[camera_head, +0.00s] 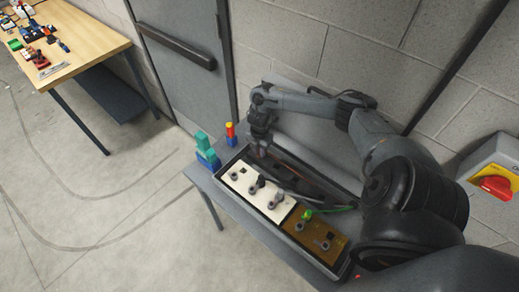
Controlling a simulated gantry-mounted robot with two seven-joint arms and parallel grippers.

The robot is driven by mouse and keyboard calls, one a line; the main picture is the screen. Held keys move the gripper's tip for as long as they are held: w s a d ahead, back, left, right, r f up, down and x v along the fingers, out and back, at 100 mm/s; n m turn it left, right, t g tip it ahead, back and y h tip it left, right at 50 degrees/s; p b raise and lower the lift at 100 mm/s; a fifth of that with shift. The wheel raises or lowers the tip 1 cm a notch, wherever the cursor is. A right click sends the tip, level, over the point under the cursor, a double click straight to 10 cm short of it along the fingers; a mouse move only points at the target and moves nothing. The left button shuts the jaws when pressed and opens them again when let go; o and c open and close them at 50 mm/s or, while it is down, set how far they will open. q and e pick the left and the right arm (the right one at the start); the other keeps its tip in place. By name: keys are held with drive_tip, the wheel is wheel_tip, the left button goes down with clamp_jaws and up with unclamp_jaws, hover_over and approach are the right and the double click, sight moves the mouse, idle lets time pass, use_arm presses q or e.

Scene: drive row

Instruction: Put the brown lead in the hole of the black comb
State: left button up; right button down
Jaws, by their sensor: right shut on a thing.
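My right gripper (261,152) is above the far left end of a dark open tray (340,268). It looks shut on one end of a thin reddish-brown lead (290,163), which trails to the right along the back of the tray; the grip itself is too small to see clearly. Several dark fittings sit on a white panel (254,206) and a brown panel (303,241) in the tray. I cannot tell which is the black comb, and its hole cannot be made out. My left gripper is not in view.
Green-and-blue blocks (206,149) and a red, yellow and blue stack (231,134) stand left of the tray. A green lead (335,209) lies at its right. A red switch (495,187) is on the wall. A wooden table (84,50) stands far left.

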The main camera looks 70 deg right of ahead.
drive_tip(key=c, duration=0.9)
unclamp_jaws()
drive_tip(key=shift+r, duration=0.1)
wheel_tip(320, 180, up, 10)
drive_tip(key=shift+f+p, duration=0.25)
drive_tip(key=shift+p, duration=0.5)
drive_tip(key=shift+r, duration=0.6)
